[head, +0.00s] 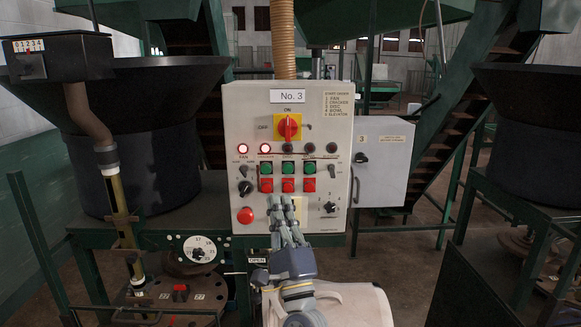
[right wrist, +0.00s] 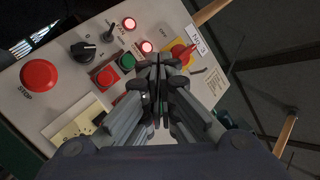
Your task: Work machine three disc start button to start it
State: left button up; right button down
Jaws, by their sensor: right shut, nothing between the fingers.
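The grey control panel (head: 240,120) marked No. 3 carries a row of three green buttons over three red ones. The middle green button (head: 287,168) sits below the third lamp (head: 287,148), which is dark; its small label is hard to read. My right gripper (head: 282,203) is shut and empty, in front of the panel just below the red buttons; contact cannot be told. In the right wrist view its fingers (right wrist: 160,72) hide the middle buttons, while the left green button (right wrist: 127,61) and left red button (right wrist: 105,76) show. My left gripper is not in view.
Two lamps at the left, one over FAN (head: 243,148), glow red. A red stop button (head: 245,215), black knobs (head: 330,207) and a yellow-red rotary switch (head: 288,127) share the panel. A grey box (head: 385,185) stands right of it; dark hoppers (head: 150,150) flank both sides.

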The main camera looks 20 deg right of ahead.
aim_at(288, 169)
jog(key=r, duration=0.1)
jog(key=r+m, duration=0.1)
jog(key=s+r, duration=0.1)
jog(key=shift+s+d+r+m+t+h, duration=0.1)
jog(key=shift+d+r+m+t+h, duration=0.1)
jog(key=shift+d+m+t+h, duration=0.15)
jog(key=shift+w+d+b, duration=0.4)
jog(key=shift+w+b, duration=0.4)
jog(key=shift+w, duration=0.65)
jog(key=shift+w+d+b, duration=0.35)
jog(key=shift+w+b, duration=0.45)
jog(key=shift+w, duration=0.6)
jog(key=shift+w+d+b, duration=0.4)
jog(key=shift+w+b, duration=0.4)
jog(key=shift+w, duration=0.65)
jog(key=shift+f, duration=0.1)
jog(key=shift+w+d+b, duration=0.1)
jog(key=shift+w+b, duration=0.3)
jog(key=shift+b, duration=0.1)
